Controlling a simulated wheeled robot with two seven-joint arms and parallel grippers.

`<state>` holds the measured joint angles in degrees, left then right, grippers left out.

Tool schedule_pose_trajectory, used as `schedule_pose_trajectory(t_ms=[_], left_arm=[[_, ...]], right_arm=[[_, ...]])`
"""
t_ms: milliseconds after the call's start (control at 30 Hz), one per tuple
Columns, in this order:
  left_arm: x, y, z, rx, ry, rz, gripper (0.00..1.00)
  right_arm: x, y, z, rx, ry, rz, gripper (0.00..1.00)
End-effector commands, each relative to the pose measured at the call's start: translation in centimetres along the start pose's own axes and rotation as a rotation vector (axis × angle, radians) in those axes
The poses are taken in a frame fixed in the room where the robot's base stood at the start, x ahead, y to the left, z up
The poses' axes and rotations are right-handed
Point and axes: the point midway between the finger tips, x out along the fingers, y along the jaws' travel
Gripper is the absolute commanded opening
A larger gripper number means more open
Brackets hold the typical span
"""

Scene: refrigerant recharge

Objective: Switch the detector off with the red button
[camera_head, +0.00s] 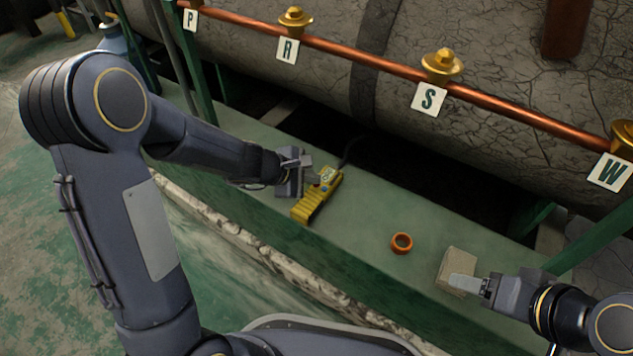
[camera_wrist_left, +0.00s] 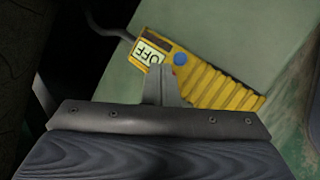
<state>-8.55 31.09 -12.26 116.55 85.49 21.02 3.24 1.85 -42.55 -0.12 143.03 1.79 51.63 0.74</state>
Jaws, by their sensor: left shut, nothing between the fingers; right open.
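The yellow detector (camera_head: 307,208) lies on the green ledge, with a ribbed grip and a dark cable at its head end. In the left wrist view the detector (camera_wrist_left: 222,89) shows a small screen reading OFF (camera_wrist_left: 151,51), upside down in that view, and a blue button (camera_wrist_left: 180,59). A sliver of the red button (camera_wrist_left: 174,71) shows beside my fingertips, which hide most of it. My left gripper (camera_head: 309,177) is shut and empty, its tips at the detector's button area; I cannot tell whether they touch. My right gripper (camera_head: 470,284) is open beside a beige block.
An orange ring (camera_head: 401,243) and the beige block (camera_head: 456,271) lie on the green ledge (camera_head: 365,215). A copper pipe with brass valves and tags P, R, S (camera_head: 429,99) and W runs above, before a large cracked tank. Green posts stand at the ledge's back.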

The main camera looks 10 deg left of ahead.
Motion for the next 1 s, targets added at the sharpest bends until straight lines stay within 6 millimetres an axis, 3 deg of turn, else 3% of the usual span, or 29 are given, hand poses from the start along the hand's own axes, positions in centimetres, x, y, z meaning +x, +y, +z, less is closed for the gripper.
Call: schedule_pose_trajectory(t_ms=[567,1000], left_arm=[[-0.9,0.6,0.6,0.0,0.0,0.0,0.0],[-3.8,2.8,2.8,0.001,0.0,0.001,0.0]], right_arm=[[-0.8,-0.4,-0.4,0.0,0.0,0.0,0.67],[-3.9,-1.8,-1.9,0.0,0.0,0.0,0.67]])
